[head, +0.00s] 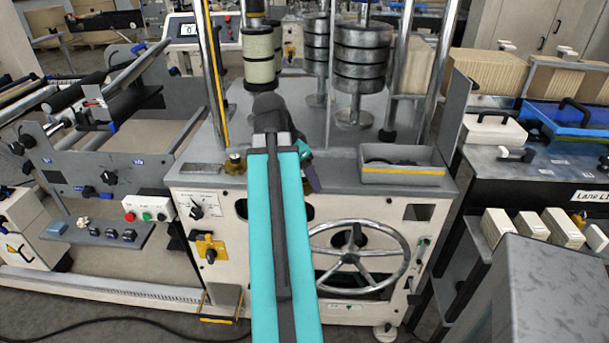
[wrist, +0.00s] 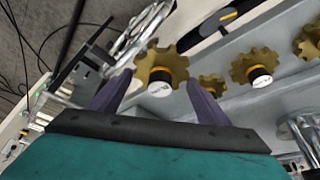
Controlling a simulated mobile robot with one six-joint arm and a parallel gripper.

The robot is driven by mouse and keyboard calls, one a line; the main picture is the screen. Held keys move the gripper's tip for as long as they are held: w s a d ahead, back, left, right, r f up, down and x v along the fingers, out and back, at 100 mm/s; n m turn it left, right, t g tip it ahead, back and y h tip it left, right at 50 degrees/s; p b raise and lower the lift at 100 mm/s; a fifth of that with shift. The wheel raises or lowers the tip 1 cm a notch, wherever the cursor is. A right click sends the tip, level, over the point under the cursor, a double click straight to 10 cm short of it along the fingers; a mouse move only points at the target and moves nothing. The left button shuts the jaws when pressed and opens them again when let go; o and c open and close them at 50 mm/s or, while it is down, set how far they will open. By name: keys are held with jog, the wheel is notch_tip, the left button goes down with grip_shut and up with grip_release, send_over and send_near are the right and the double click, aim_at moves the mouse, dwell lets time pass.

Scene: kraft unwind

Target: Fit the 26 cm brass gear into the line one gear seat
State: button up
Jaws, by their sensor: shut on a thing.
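In the wrist view a toothed brass gear (wrist: 166,61) with a pale labelled hub sits between the two purple fingers of my gripper (wrist: 159,82), and the gripper is shut on it. Its size marking is too small to read. In the head view my gripper (head: 312,176) is at the front edge of the machine's grey top, and the held gear is hidden behind my arm. More brass gears show to the right in the wrist view, one with a pale hub (wrist: 251,68) and a smaller one (wrist: 212,84). I cannot tell which place is the line one gear seat.
A spoked handwheel (head: 355,258) is on the machine front, right of my arm. A grey open tray (head: 402,172) stands on the machine top. Stacked metal discs (head: 361,60) and upright posts stand behind. A grey cabinet (head: 548,295) is at the lower right.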

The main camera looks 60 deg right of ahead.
dwell(0.3)
jog(key=w+a+n+t, duration=0.2)
jog(key=w+a+n, duration=0.3)
jog(key=w, duration=0.4)
jog(key=w+a+n+t, duration=0.1)
jog(key=w+a+n, duration=0.2)
jog(key=w+a, duration=0.55)
jog(key=w+a+n+t, duration=0.2)
jog(key=w+a+n, duration=0.25)
jog(key=w, duration=0.65)
jog(key=w+a+n+y, duration=0.1)
jog(key=w+a+n, duration=0.2)
jog(key=a, duration=0.8)
jog(key=w+a+n+t+y, duration=0.1)
jog(key=w+a+n, duration=0.3)
jog(key=a, duration=0.7)
jog(key=w+a+n+y, duration=0.2)
jog(key=w+a+n, duration=0.2)
jog(key=w+a, duration=0.3)
jog(key=a, duration=0.4)
jog(key=shift+a+r+t, duration=0.2)
jog(key=shift+r+t, duration=0.15)
jog(key=shift+t, duration=0.05)
jog(key=shift+d, duration=0.15)
